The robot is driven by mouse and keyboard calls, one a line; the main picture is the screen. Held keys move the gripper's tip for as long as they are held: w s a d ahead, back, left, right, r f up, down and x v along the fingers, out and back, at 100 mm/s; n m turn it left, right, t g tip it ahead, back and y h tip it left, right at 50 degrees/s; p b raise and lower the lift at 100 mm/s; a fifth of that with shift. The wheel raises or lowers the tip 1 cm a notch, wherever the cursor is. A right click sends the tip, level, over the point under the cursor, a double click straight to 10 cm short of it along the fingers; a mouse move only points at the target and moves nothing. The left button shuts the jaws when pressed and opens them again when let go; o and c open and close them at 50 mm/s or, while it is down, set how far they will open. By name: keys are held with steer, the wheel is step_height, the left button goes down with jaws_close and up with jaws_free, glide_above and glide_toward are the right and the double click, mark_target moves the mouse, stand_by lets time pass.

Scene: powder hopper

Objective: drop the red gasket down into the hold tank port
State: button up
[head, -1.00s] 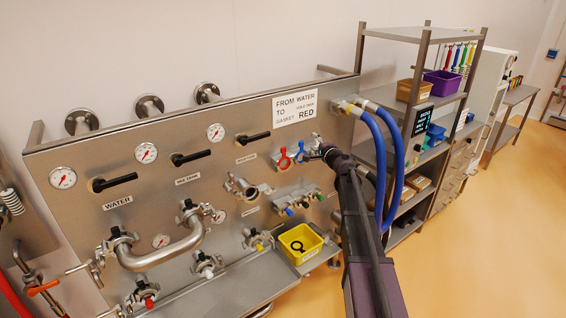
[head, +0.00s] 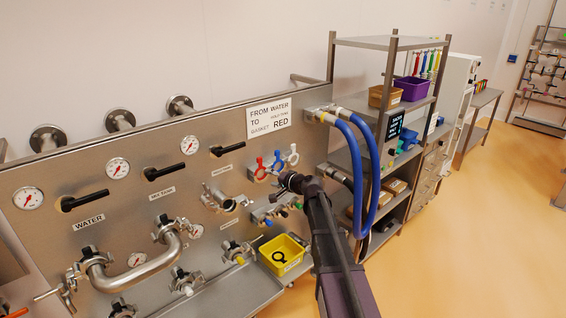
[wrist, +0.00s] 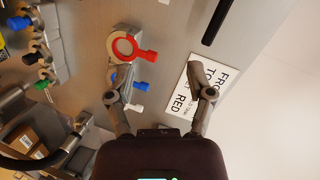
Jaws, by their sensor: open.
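The red gasket (head: 261,168), a ring with a short handle, hangs on a rack on the steel panel, left of a blue and a white one. In the wrist view the red gasket (wrist: 125,47) lies ahead of my fingers and left of their middle. My gripper (wrist: 159,96) is open and empty, apart from the gasket. In the head view my gripper (head: 284,181) is just below the gasket rack, its fingertips hard to make out. An open clamped port (head: 226,201) is left of the rack, under a label too small to read surely; I cannot confirm it is the hold tank port.
A sign (head: 268,118) reads from water to hold tank, gasket red. A yellow bin (head: 283,253) holds a black ring below my arm. Blue hoses (head: 372,180) hang right of my arm. A bent pipe (head: 138,270) joins ports at the left.

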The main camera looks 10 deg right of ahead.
steer(key=s+a+f+n+g+b, duration=0.1)
steer(key=s+a+f+n+g, duration=0.15)
steer(key=s+f, duration=0.2)
steer(key=s+a+f+n+g, duration=0.2)
steer(key=s+a+f, duration=0.1)
steer(key=s, duration=0.3)
steer(key=s+d+f+n+g+h+b, duration=0.1)
steer(key=s+f+g+h, duration=0.3)
steer(key=s, duration=0.8)
steer(key=s+d+f+n+g+h+b, duration=0.1)
steer(key=s+f, duration=0.5)
steer(key=s, duration=0.6)
steer(key=d+n+g+h, duration=0.1)
steer(key=d+g+h, duration=0.1)
steer(key=g+h, duration=0.1)
steer(key=shift+n+b, duration=0.3)
steer(key=shift+n, duration=0.05)
steer(key=shift+f, duration=0.1)
steer(key=shift+s, duration=0.1)
steer(key=shift+c, duration=0.8)
